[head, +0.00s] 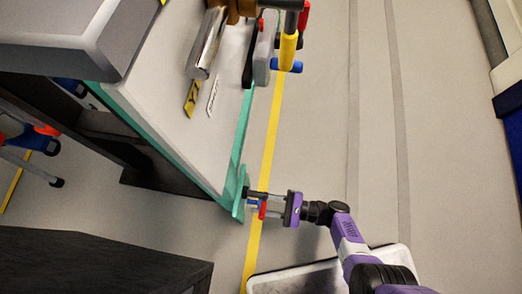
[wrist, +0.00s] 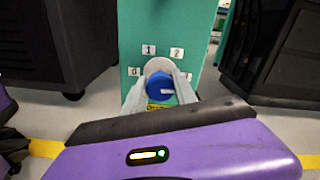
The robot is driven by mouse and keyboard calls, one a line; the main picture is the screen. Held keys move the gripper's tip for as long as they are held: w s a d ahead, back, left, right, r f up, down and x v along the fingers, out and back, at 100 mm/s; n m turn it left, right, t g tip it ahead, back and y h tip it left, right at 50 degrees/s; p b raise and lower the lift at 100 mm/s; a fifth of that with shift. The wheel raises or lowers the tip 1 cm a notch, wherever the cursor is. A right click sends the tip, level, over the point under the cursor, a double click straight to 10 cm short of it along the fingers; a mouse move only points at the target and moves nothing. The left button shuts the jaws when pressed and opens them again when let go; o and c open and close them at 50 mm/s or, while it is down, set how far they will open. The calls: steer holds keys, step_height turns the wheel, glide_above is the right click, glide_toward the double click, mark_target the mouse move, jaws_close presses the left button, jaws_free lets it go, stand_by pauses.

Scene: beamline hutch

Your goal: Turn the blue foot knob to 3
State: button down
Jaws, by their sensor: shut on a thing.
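The blue foot knob (wrist: 160,84) sits on a pale round base on the teal panel in the wrist view. A white mark shows on the right part of its face. Number labels 1 (wrist: 148,49) and 2 (wrist: 177,53) are above it, and 0 (wrist: 133,71) is at the left. A label at the right (wrist: 188,76) is partly hidden by a finger, so I cannot read it clearly. My gripper (head: 262,201) has its fingers on either side of the knob and is shut on it. In the head view, the knob is small and partly hidden.
The bench (head: 185,125) with its teal edge fills the upper left of the head view. A dark cabinet (head: 100,262) stands at the lower left. A yellow floor line (head: 268,150) runs past the bench. The floor at the right is mostly open.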

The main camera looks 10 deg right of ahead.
steer(key=shift+m, duration=0.5)
steer(key=c, duration=1)
jaws_free()
steer(key=v, duration=0.8)
